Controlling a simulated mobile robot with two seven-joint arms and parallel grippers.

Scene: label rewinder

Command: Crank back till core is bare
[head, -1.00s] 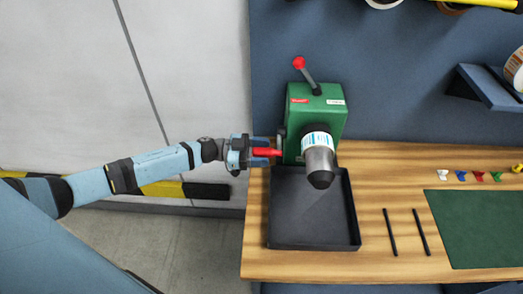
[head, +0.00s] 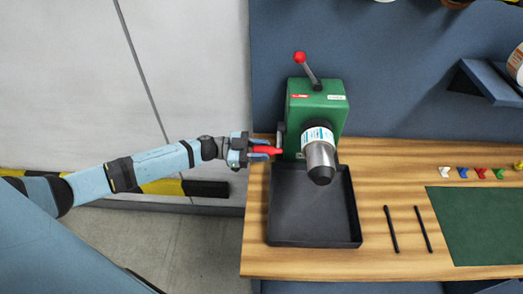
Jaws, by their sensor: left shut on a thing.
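The green label rewinder (head: 317,105) stands at the back of the wooden table against the blue panel. A red-knobbed lever (head: 300,58) sticks up from its top. A grey metal core (head: 320,160) points forward from its front, with a white label band (head: 317,136) with blue print around it near the housing. The red crank handle (head: 267,150) is on the machine's left side. My left gripper (head: 255,150) is shut on the red crank handle. My right gripper is not in view.
A black tray (head: 312,242) lies under the core. Two black rods (head: 391,230) and a green mat (head: 480,225) lie to the right. Several small coloured pieces (head: 463,173) lie behind the mat. A blue shelf (head: 488,83) juts from the panel.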

